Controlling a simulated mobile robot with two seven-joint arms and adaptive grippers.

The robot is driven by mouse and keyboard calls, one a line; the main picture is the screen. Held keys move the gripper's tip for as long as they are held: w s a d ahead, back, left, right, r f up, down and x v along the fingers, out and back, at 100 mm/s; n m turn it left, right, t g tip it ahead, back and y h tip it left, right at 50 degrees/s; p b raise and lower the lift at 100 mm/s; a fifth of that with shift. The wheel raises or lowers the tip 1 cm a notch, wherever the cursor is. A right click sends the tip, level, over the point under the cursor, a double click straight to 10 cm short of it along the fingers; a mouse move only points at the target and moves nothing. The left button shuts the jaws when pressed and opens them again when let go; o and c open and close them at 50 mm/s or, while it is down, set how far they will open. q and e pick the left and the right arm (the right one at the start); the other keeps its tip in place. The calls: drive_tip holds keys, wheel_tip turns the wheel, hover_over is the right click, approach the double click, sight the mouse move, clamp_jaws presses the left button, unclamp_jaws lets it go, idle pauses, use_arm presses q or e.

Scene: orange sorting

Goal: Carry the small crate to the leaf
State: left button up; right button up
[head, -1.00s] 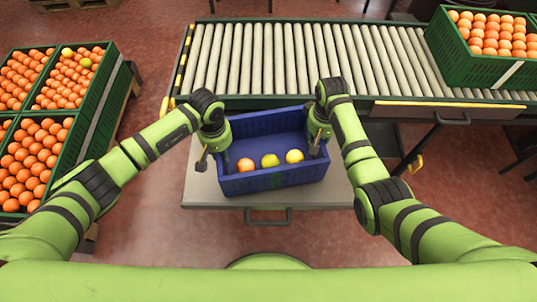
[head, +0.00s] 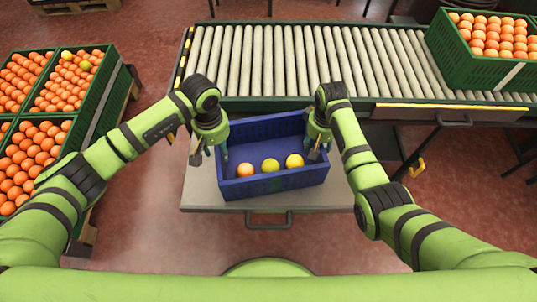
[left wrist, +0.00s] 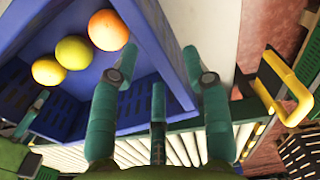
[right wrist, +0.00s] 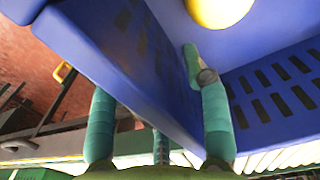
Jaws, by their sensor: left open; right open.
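The small crate (head: 275,187) is blue and sits upright on the grey leaf (head: 200,195), the flat panel in front of the conveyor. It holds an orange fruit (head: 245,170), a greenish-yellow one (head: 270,165) and a yellow one (head: 294,160) along its near side. My left gripper (head: 208,156) is open at the crate's left wall; in the left wrist view its fingers (left wrist: 160,76) spread over the wall's rim. My right gripper (head: 317,148) is open at the right wall; in the right wrist view its fingers (right wrist: 148,78) lie either side of it. Contact with the walls is unclear.
The roller conveyor (head: 290,60) runs behind the leaf. A green crate of oranges (head: 480,70) stands on its right end. Green crates of oranges (head: 100,110) stand at the left. A handle (head: 268,224) is on the leaf's front edge. Bare leaf shows left of the crate.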

use_arm(q)
wheel_tip(320, 180, up, 6)
drive_tip(key=shift+r, duration=0.25)
use_arm(e)
drive_tip(key=shift+r, duration=0.35)
wheel_tip(320, 180, up, 11)
drive_tip(key=shift+r, duration=0.2)
